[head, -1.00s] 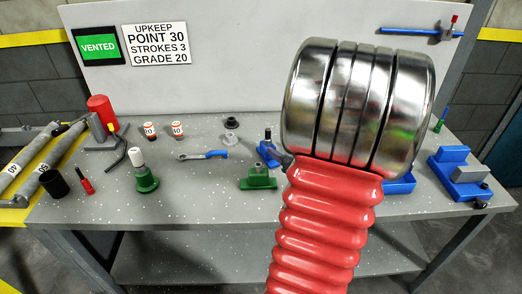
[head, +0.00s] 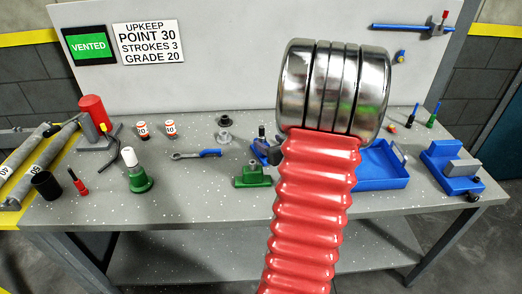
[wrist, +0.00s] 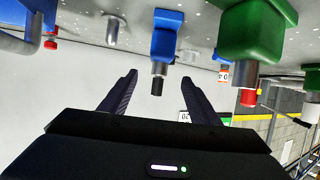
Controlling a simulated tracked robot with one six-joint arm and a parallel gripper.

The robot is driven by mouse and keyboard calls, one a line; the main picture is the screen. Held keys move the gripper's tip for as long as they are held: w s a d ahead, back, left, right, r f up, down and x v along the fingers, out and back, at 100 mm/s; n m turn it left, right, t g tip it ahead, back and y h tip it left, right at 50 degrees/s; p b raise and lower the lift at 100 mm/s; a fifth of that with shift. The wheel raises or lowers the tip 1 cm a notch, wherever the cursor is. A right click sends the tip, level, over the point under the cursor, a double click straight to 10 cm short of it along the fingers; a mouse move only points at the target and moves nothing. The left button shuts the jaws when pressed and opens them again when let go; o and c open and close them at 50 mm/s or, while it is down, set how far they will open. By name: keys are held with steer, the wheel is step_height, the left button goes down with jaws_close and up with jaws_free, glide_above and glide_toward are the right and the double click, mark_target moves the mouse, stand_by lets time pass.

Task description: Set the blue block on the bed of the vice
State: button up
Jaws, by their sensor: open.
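A blue piece with an upright dark-tipped stem (head: 262,147) stands on the bench, partly hidden by my arm; I take it for the blue block. In the wrist view, which looks upside down, a blue body with a grey stem and black tip (wrist: 166,38) appears just beyond the fingertips and seems to be the same piece. The vice (head: 455,182) is blue with a grey jaw and sits at the bench's right end. Its bed looks empty. My gripper (wrist: 159,77) is open with nothing held between its fingers. My arm hides it in the head view.
A blue tray (head: 384,181) lies between my arm and the vice. Bottles stand near the tray's back right. The front bench strip is clear.

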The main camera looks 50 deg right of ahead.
mark_target(264, 139)
steer(key=shift+x, duration=1.1)
steer(key=shift+x, duration=2.6)
steer(key=shift+f, duration=0.1)
steer(key=shift+c, duration=0.4)
jaws_close()
